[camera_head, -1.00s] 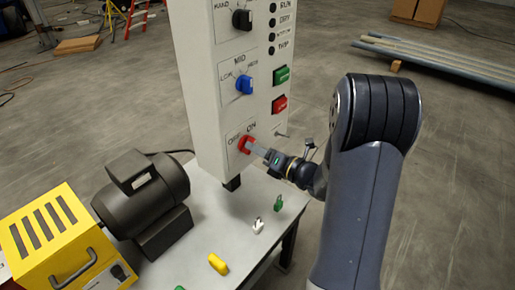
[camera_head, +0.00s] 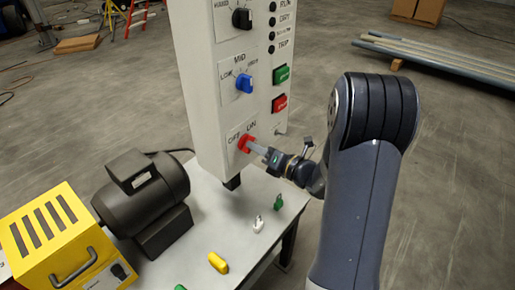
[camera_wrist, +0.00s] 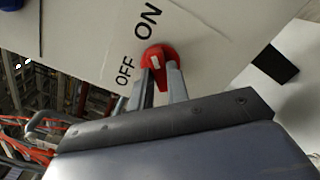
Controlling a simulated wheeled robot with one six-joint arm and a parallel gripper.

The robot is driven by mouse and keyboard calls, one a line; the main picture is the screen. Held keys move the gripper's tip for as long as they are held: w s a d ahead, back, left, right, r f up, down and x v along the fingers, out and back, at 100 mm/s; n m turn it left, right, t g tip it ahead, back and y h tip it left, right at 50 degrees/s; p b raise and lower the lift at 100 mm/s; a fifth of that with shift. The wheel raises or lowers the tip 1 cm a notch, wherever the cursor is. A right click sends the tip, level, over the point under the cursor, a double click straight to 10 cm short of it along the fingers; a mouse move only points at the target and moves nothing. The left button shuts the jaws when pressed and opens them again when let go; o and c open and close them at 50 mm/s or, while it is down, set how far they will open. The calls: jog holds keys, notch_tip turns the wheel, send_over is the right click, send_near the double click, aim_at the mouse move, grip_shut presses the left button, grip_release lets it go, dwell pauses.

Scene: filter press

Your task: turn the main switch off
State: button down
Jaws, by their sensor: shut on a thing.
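The red main switch (camera_head: 245,144) sits low on the front of the white control panel (camera_head: 208,115), with OFF printed to its left and ON above it to the right in the head view. In the wrist view the red switch (camera_wrist: 158,56) is between my two gripper fingers, and a white mark shows on its knob. My gripper (camera_head: 256,149) is shut on the switch's knob; it also shows in the wrist view (camera_wrist: 159,76). The knob's exact angle is hard to read because the fingers cover part of it.
Above are a blue knob (camera_head: 244,84), a black knob (camera_head: 242,18), a green button (camera_head: 281,75) and a red button (camera_head: 280,103). The table (camera_head: 208,210) below holds a dark motor (camera_head: 140,190), a yellow box (camera_head: 55,240) and several small padlock-like pieces.

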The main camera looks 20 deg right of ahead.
jog(key=shift+f, duration=0.1)
jog(key=n+b, duration=1.8)
jog(key=b, duration=0.4)
jog(key=shift+s+a, duration=0.1)
jog(key=c, duration=1.4)
grip_release()
jog(key=shift+o, duration=0.2)
